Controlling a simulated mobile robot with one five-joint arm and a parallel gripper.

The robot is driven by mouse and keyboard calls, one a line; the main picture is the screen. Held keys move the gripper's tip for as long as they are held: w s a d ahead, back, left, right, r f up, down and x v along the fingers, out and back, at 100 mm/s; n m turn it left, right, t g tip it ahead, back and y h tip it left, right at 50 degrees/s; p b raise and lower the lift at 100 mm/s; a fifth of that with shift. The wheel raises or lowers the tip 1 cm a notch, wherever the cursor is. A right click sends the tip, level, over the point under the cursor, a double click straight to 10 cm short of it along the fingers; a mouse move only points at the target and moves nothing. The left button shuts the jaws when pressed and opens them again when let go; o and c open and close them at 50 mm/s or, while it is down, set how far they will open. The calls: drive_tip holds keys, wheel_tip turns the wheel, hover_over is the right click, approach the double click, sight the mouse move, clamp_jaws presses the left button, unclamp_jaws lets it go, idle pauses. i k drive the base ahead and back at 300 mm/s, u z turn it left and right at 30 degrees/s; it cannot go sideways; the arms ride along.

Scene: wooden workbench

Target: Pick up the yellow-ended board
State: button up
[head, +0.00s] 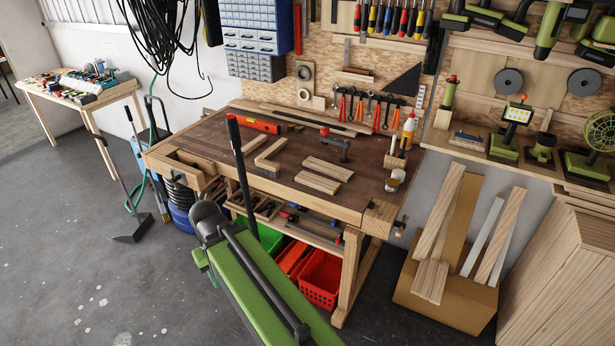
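Several short pale boards lie on the dark top of the wooden workbench (215,145). Two lie right of the middle, a rear board (328,168) and a front board (317,182). Two more lie left of them, an upper board (271,148) and a lower board (267,165). No yellow end can be made out on any of them at this size. My green and black arm parts rise from the bottom edge in front of the bench. I cannot make out my gripper's fingers anywhere in this view.
A red level (260,125) lies at the bench's back left. A dark clamp (334,146) stands behind the boards. A glue bottle (409,130) stands at the right end. A cardboard box (453,298) with long boards stands on the floor at right. Floor at left is mostly clear.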

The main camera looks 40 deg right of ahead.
sight(316, 182)
drive_tip(key=i, duration=0.5)
drive_tip(key=u, duration=0.15)
drive_tip(key=k, duration=0.8)
drive_tip(key=z, duration=0.15)
drive_tip(key=i, duration=2.35)
drive_tip(key=u, duration=0.1)
